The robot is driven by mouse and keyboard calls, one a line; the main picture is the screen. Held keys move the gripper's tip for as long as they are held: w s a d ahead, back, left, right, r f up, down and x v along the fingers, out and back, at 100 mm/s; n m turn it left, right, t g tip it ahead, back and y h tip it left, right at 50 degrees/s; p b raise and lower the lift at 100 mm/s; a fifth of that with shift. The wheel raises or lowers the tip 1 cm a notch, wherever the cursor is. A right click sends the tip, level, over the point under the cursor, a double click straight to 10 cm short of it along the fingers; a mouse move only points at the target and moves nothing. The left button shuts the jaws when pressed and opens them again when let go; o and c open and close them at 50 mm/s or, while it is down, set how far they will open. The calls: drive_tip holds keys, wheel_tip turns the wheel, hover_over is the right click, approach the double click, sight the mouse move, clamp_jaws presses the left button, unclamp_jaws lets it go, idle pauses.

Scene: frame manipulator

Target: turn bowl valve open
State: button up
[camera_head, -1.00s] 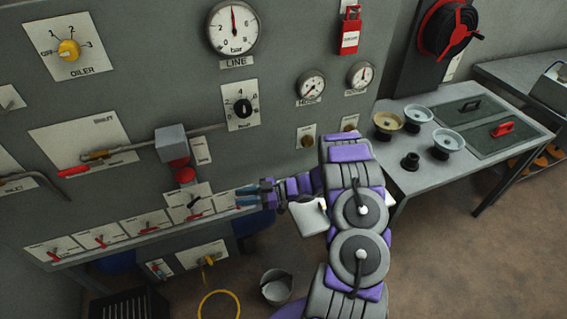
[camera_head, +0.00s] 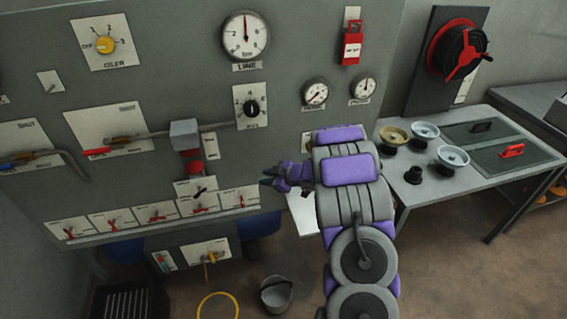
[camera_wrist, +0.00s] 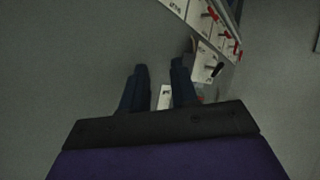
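No label reading "bowl" is legible, so I cannot tell which handle is the bowl valve. A row of small plates with red levers (camera_head: 157,211) runs along the panel's lower edge. A plate with a black handle (camera_head: 199,190) sits above that row near its right end; a black handle also shows in the wrist view (camera_wrist: 217,70), right of my fingers. My gripper (camera_head: 268,177) is just right of the row in the head view. In the wrist view its two dark fingers (camera_wrist: 161,70) are apart, with nothing seen held between them.
A grey box with a red knob (camera_head: 194,167) juts from the panel left of my gripper. Pipe valves with red (camera_head: 96,153) and blue (camera_head: 12,165) handles are farther left. A table (camera_head: 405,185) with several bowls stands right. A bucket (camera_head: 276,294) is on the floor.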

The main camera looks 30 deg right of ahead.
drive_tip(key=s+d+r+m+h+b, duration=0.1)
drive_tip(key=d+r+m+h, duration=0.2)
drive_tip(key=r+h, duration=0.3)
drive_tip(key=shift+s+d+r+g+h, duration=0.3)
drive_tip(key=shift+d+r+g, duration=0.1)
drive_tip(key=shift+d+r, duration=0.45)
drive_tip(key=shift+w+a, duration=0.1)
